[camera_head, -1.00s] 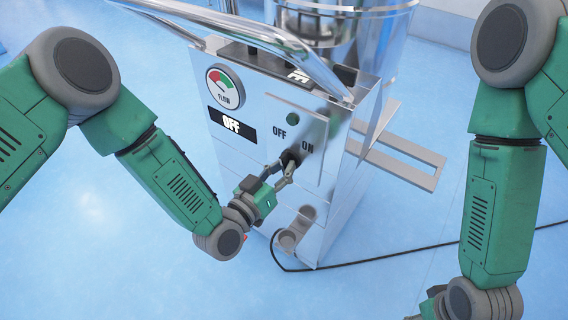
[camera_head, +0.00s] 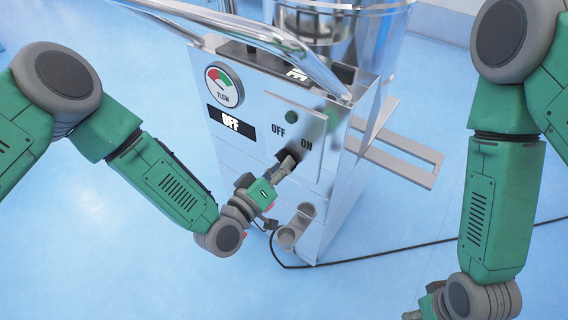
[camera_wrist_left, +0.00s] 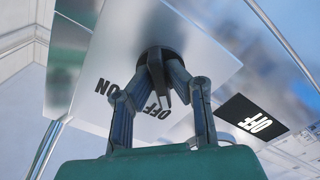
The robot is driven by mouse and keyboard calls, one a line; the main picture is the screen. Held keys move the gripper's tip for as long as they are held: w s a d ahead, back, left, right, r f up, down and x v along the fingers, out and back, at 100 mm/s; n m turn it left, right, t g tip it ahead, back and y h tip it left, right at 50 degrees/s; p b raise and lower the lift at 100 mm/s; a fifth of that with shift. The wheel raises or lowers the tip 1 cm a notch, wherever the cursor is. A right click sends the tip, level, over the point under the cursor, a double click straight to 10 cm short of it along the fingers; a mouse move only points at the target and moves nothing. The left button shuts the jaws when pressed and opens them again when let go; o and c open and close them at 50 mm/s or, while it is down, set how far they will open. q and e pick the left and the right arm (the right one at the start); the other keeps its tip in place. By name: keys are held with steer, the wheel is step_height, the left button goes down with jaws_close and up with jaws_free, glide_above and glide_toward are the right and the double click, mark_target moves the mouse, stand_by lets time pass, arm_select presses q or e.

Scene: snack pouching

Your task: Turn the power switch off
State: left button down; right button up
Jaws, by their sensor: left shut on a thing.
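The power switch, a dark knob (camera_wrist_left: 155,56), sits on the machine's metal switch plate (camera_head: 310,118) below the OFF and ON labels. In the head view it is mostly hidden by my left gripper (camera_head: 288,160). In the left wrist view the fingers of the left gripper (camera_wrist_left: 164,80) come in from both sides and are shut on the knob.
The steel machine (camera_head: 240,165) has a flow gauge (camera_head: 224,85) and a green round light (camera_head: 291,117). A bent steel bar (camera_head: 260,40) crosses above. A black cable (camera_head: 390,257) runs over the blue floor. A flat metal bracket (camera_head: 405,160) juts out at the right.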

arm_select(q)
steer(key=shift+a+f, duration=0.1)
steer(key=c, duration=1.6)
jaws_free()
steer(key=v, duration=1.2)
